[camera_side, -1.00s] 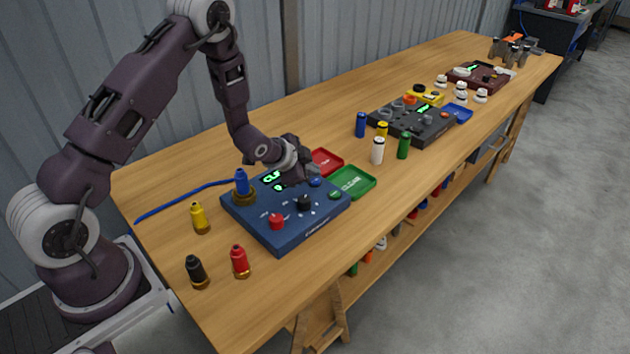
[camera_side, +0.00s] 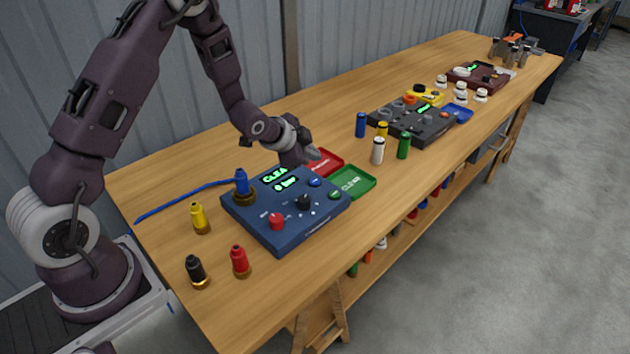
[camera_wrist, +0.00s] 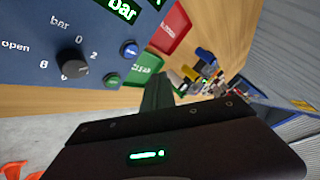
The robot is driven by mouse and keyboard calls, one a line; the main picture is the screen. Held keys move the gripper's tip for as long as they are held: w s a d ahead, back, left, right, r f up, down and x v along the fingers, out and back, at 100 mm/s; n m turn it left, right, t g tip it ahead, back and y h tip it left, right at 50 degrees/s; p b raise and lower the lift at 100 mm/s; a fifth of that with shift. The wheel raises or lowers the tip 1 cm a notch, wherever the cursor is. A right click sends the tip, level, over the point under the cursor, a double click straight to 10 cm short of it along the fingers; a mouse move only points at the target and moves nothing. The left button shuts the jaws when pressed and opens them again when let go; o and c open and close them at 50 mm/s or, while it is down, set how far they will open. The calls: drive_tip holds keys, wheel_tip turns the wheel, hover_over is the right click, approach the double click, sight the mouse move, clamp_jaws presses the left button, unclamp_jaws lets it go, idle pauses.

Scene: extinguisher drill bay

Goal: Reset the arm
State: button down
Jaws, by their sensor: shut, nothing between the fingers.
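My gripper (camera_side: 306,152) is shut and empty. In the side view it hangs over the back edge of the blue control box, close to the red tray. The blue control box (camera_side: 262,222) stands on the bench with a lit green display (camera_side: 285,185) reading "0 bar" under a line beginning "CLEA". It has a red knob (camera_side: 277,221), a black knob (camera_side: 303,202) and blue and green buttons. In the wrist view the black knob (camera_wrist: 73,64), blue button (camera_wrist: 129,49) and green button (camera_wrist: 112,80) show beyond my gripper (camera_wrist: 157,95).
A blue bottle (camera_side: 241,182) stands in a ring on the box. Yellow (camera_side: 199,217), black (camera_side: 196,271) and red (camera_side: 239,261) bottles stand left and in front. Red (camera_side: 325,162) and green (camera_side: 352,183) trays adjoin the box. Several cylinders and a dark box (camera_side: 412,123) stand farther along.

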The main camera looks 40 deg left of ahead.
idle(0.3)
drive_tip(key=s+d+r+n+g, duration=0.1)
drive_tip(key=s+d+r+n, duration=0.15)
drive_tip(key=s+r, duration=0.6)
drive_tip(key=s+d+r+n+g, duration=0.1)
drive_tip(key=s+d+r+n, duration=0.15)
drive_tip(key=s+r, duration=0.6)
drive_tip(key=s+d+r+n, duration=0.1)
drive_tip(key=s+d+r, duration=0.1)
drive_tip(key=s, duration=0.7)
drive_tip(key=s+d+r+n+g+h, duration=0.1)
drive_tip(key=s+d+r, duration=0.1)
drive_tip(key=s, duration=0.7)
drive_tip(key=shift+s+d+r+n+g, duration=0.3)
drive_tip(key=shift+d+r+n, duration=0.1)
drive_tip(key=shift+d, duration=0.4)
drive_tip(key=shift+w, duration=0.1)
